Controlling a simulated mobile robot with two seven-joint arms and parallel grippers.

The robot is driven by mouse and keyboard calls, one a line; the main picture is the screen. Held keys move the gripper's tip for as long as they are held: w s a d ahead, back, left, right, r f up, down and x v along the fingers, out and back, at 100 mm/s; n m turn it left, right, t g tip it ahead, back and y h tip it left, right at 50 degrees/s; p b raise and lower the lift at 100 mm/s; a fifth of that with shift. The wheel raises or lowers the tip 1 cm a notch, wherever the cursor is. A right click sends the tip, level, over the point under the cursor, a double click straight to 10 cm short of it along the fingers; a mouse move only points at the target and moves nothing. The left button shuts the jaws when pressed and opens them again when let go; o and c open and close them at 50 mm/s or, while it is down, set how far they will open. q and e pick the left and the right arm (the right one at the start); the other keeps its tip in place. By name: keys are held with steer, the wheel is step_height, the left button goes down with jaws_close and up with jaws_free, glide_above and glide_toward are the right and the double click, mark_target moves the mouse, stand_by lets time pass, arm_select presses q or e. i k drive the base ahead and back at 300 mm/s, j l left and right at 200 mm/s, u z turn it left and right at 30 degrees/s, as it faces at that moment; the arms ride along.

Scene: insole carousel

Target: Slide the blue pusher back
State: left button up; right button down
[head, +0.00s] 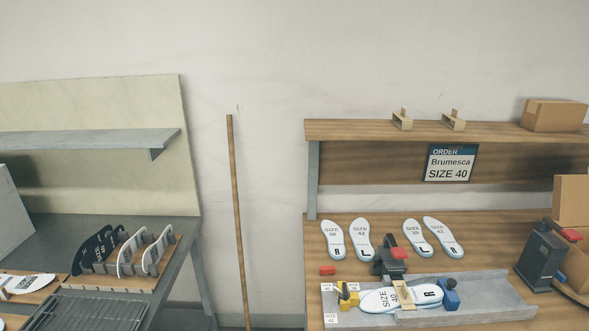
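The blue pusher (449,296) is a small block in the grey channel fixture (495,296) on the right bench. It stands at the right end of a white insole (374,300) marked SIZE 40 and R; I cannot tell whether they touch. A yellow block (347,297) with a dark handle stands at the insole's left end. A tan strip (404,295) crosses over the insole's middle, below a dark device with a red handle (397,253). Neither of my grippers is in view.
Several insoles (332,238) lie behind the fixture. A dark device (541,258) with red parts and cardboard boxes (571,203) stand at the right. An order sign (450,163) reads Brumesca SIZE 40. A left bench (180,233) holds a rack of insoles (125,270). A pole (238,220) leans between the benches.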

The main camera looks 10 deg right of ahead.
mark_target(451, 301)
steer(key=z, duration=1.25)
